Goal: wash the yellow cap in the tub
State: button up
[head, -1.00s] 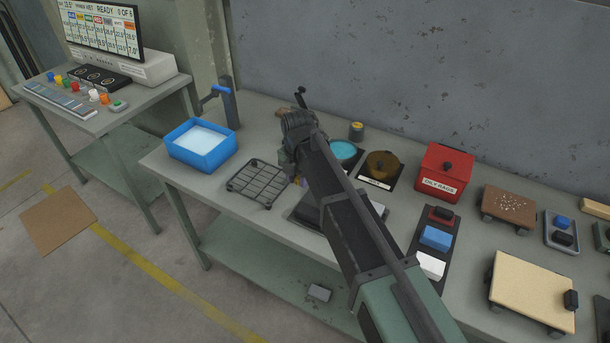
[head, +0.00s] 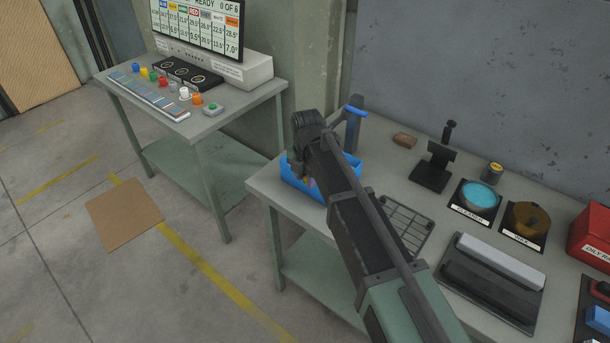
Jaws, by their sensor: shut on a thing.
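The blue tub (head: 296,178) stands at the left end of the workbench, partly covered by my arm. My gripper (head: 313,182) is over the tub, pointing down, with its fingertips mostly hidden behind my own arm. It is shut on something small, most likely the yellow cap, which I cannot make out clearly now. Whether the cap touches the tub's contents is hidden.
A blue-handled post (head: 354,122) stands just behind the tub. A wire rack (head: 408,222) lies to the tub's right. Cleaner (head: 481,196) and wax (head: 527,219) dishes sit farther right.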

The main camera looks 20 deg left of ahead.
jog(key=shift+d, duration=0.25)
jog(key=shift+w+d, duration=0.1)
jog(key=shift+w, duration=0.05)
jog(key=w+d+f+b, duration=0.3)
jog(key=w+b, duration=0.1)
jog(key=w, duration=0.8)
jog(key=f+b, duration=0.8)
jog(key=f, duration=0.1)
jog(key=shift+d+f+b, duration=0.2)
jog(key=shift+f+b, duration=0.1)
jog(key=shift+b, duration=0.05)
dwell(2.7)
notch_tip(320, 180, up, 10)
jog(key=p, duration=1)
jog(key=shift+r, duration=0.1)
dwell(0.5)
